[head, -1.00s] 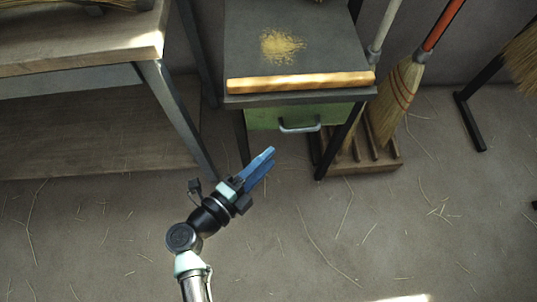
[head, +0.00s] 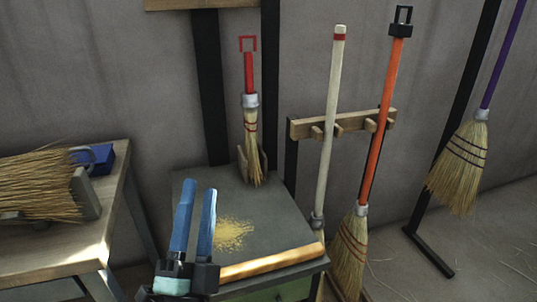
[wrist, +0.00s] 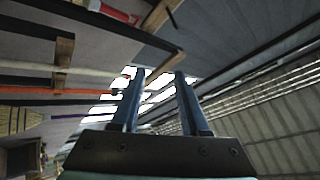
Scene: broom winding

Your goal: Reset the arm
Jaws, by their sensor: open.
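My gripper (head: 197,222) is raised in the lower left of the head view, in front of the small grey-topped table (head: 285,222). Its two blue fingers point up, apart, with nothing between them. In the wrist view my gripper (wrist: 160,90) is also open and empty, with the wall, broom handles and a bright window area beyond it.
A pile of yellow bits (head: 232,235) lies on the small table behind a wooden strip (head: 270,262). A small red-handled broom (head: 250,130) hangs behind it. A rack (head: 345,122) holds a white-handled broom (head: 332,120) and an orange-handled broom (head: 378,135). A workbench (head: 60,245) stands at left.

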